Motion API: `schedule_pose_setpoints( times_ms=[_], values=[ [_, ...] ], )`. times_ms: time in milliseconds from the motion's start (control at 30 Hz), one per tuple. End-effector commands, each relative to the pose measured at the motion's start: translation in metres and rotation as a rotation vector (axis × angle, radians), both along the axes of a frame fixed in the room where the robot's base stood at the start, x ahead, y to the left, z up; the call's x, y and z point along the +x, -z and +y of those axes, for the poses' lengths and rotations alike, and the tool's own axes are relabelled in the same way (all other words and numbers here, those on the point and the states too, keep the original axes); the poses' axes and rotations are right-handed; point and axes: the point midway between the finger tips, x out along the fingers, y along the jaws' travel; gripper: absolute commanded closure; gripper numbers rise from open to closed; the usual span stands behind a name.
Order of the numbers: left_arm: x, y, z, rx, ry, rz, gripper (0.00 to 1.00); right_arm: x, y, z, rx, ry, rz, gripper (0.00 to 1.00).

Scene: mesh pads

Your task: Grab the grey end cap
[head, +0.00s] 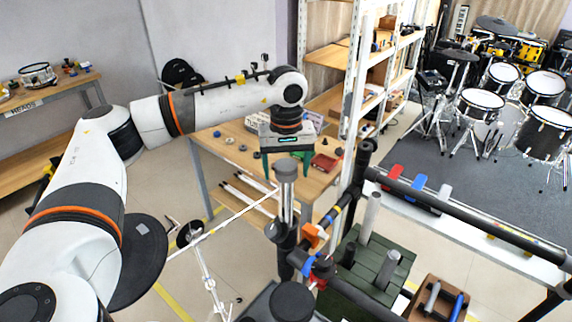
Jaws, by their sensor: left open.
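My left arm reaches in from the left, and its left gripper (286,165) points down with two green fingers spread apart. A grey end cap (286,170) sits on top of an upright metal tube (287,208). The cap shows between the two fingertips, with a visible gap on each side. From this single view I cannot tell whether the fingers are level with the cap or nearer or farther than it. The gripper holds nothing. My right gripper is not in view.
A black rail stand (450,212) with orange and blue clamps (312,235) stands close around the tube. A wooden table (228,150) with small parts and a white shelf rack (350,90) stand behind. A green slatted box (365,270) is at lower right. Drums (500,105) fill the far right.

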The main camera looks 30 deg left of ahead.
Motion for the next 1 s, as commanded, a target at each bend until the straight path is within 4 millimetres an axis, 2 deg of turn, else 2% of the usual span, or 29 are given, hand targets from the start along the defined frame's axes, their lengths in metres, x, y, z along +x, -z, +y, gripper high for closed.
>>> schedule_pose_setpoints(
  times_ms=[33, 333, 567, 667, 767, 1000],
  values=[
    [0.000, 0.000, 0.000, 0.000, 0.000, 0.000, 0.28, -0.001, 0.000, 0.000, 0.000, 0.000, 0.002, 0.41],
    [0.000, 0.000, 0.000, 0.000, 0.000, 0.000, 0.76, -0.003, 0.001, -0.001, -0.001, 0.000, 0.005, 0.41],
    [0.000, -0.001, 0.000, 0.000, 0.000, -0.001, 0.76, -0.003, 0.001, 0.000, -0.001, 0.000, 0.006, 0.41],
    [0.001, -0.008, 0.000, 0.000, -0.001, -0.004, 0.76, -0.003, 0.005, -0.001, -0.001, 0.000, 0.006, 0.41],
    [0.001, -0.022, 0.000, -0.001, 0.000, -0.006, 0.76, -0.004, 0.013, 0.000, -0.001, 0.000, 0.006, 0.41],
    [0.001, -0.071, -0.001, -0.001, 0.000, -0.005, 0.76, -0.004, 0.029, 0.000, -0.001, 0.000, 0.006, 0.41]
  ],
)
